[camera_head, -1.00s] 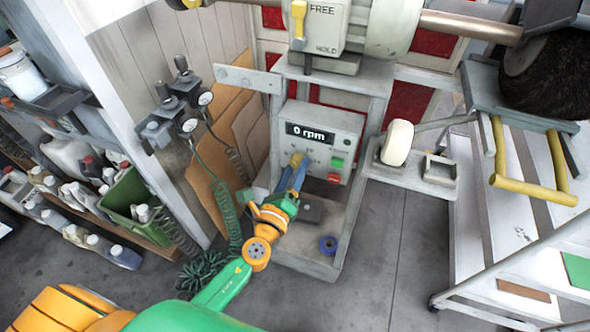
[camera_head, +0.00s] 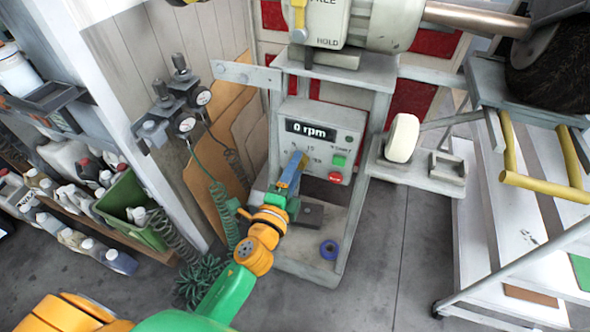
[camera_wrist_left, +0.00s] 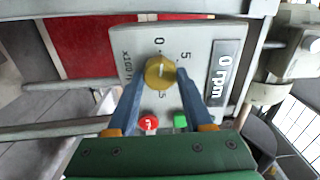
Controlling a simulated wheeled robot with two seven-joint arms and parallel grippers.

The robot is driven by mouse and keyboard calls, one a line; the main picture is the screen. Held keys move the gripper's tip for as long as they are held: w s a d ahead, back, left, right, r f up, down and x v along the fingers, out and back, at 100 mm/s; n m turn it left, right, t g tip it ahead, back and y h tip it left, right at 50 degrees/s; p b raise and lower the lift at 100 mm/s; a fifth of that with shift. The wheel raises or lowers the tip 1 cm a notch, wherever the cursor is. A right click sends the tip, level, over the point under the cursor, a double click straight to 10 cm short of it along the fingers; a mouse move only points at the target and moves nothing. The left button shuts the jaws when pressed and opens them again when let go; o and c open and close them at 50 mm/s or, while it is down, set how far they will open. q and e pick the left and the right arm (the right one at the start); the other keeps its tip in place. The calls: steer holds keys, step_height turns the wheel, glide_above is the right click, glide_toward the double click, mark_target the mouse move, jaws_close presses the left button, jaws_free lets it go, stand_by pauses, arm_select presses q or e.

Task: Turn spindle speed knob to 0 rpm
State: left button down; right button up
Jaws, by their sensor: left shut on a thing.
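The control box (camera_head: 345,141) stands in the middle of the head view, and its display (camera_head: 310,131) reads 0 rpm. The display also shows in the left wrist view (camera_wrist_left: 223,72). The yellow spindle speed knob (camera_wrist_left: 160,72) has a pale pointer line and scale marks around it, among them 0 and 5. My left gripper (camera_head: 297,164) is at the box front. In the left wrist view its two blue fingers (camera_wrist_left: 159,84) are on either side of the knob, shut on it. In the head view the gripper mostly hides the knob. My right gripper is not in view.
A green button (camera_head: 339,160) and a red button (camera_head: 335,177) sit beside the knob on the panel. Green coiled hoses (camera_head: 222,215) hang left of my arm. Open floor lies to the right of the base.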

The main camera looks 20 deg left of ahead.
arm_select(q)
steer(key=shift+n, duration=1.1)
steer(key=shift+c, duration=1.5)
jaws_free()
steer(key=s+b, duration=0.1)
steer(key=s, duration=0.6)
steer(key=shift+a, duration=0.1)
